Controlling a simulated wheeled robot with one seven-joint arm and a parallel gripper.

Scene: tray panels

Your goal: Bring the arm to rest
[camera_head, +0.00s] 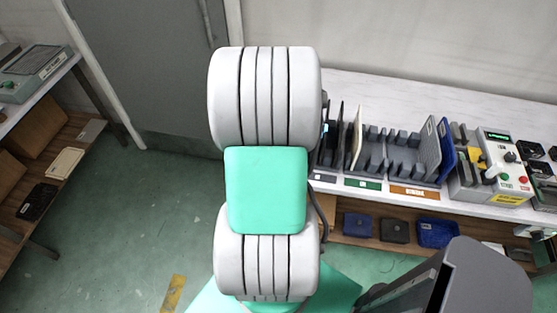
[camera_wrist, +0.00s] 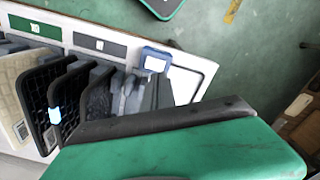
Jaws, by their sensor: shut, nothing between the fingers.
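In the head view my arm (camera_head: 266,190), white with a turquoise cover, stands upright in the middle of the picture, just left of the bench rack. Its far end hides my gripper there. In the wrist view my gripper (camera_wrist: 127,92) shows as narrow grey fingers, close together and empty, beyond a dark edge and a large green surface that fills the bottom. It is near the left end of the bench, beside the black panels. I cannot tell its exact gap to them.
The rack (camera_head: 390,150) on the white bench (camera_head: 450,208) holds black, cream, grey and blue panels. A control box (camera_head: 497,165) stands to its right. A lower shelf (camera_head: 345,238) holds blue and dark trays. A side table (camera_head: 12,108) is at left. The green floor between is clear.

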